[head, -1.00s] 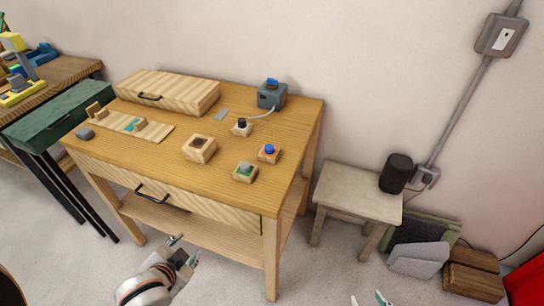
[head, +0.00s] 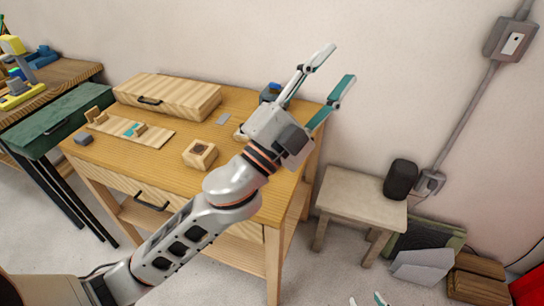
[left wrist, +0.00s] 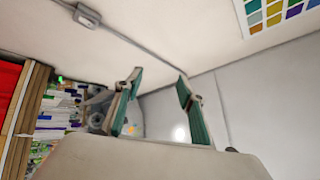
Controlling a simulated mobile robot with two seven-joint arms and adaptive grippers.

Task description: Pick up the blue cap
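My left gripper (head: 336,64) is raised above the right end of the wooden table (head: 120,178), its two fingers spread and pointing up and right. In the left wrist view its fingers (left wrist: 158,78) stand apart with nothing between them. The small block with a round blue top, which looks like the blue cap, is hidden behind my left arm. A blue part (head: 272,88) on the grey box at the table's back shows just beside the gripper. Only the tips of my right gripper (head: 366,300) show at the bottom edge, apart and empty.
A wooden block with a dark hole (head: 200,154) and a grey plate (head: 224,118) lie on the table. A wooden box (head: 168,94) and a slotted board (head: 150,134) are at left. A stool (head: 355,195) with a black speaker (head: 400,179) stands right.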

